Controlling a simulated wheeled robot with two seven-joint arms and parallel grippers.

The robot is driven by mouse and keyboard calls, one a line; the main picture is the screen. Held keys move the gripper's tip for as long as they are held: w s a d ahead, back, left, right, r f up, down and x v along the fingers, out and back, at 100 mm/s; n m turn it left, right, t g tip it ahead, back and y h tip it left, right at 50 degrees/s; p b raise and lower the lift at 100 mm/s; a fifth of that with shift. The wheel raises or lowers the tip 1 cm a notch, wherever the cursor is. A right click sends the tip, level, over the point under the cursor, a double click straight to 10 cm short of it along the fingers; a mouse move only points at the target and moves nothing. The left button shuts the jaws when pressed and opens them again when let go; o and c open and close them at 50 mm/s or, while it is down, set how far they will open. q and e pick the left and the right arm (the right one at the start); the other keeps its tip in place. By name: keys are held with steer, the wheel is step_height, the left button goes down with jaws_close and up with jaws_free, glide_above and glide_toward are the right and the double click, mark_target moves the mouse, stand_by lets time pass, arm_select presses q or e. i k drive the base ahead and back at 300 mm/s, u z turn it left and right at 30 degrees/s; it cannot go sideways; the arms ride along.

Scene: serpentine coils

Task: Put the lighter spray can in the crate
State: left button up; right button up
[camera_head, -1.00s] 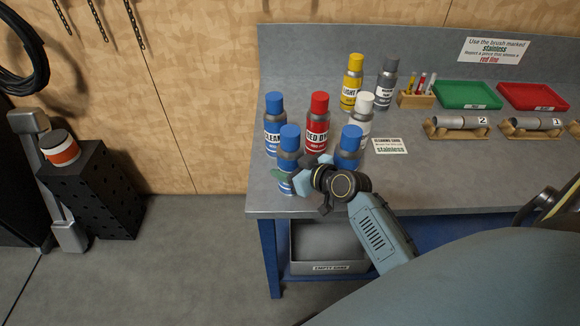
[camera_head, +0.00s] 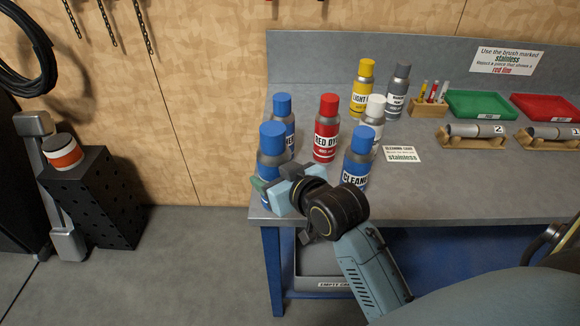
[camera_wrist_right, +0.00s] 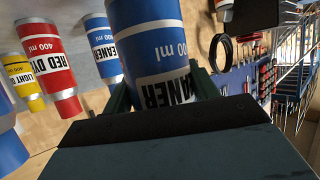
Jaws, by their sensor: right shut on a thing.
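A blue-capped cleaner spray can (camera_head: 271,158) is held by my right gripper (camera_head: 280,188) at the near left edge of the bench. In the right wrist view its white label (camera_wrist_right: 158,60) fills the space between the fingers. It looks upright and raised a little; its base is partly hidden. Two similar blue cleaner cans stand on the bench, one behind it (camera_head: 285,125) and one to the right (camera_head: 356,165). Which is lighter cannot be seen. The grey crate (camera_head: 322,283), labelled for empty cans, sits under the bench, partly hidden by my arm. My left gripper is out of view.
A red can (camera_head: 327,130), a white-capped can (camera_head: 373,120), a yellow can (camera_head: 363,90) and a grey can (camera_head: 397,92) stand close behind. A small card (camera_head: 402,154) lies to the right.

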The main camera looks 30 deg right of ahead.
mark_target(320, 262)
steer(key=u, duration=1.75)
steer(key=k, duration=1.1)
steer(key=z, duration=1.7)
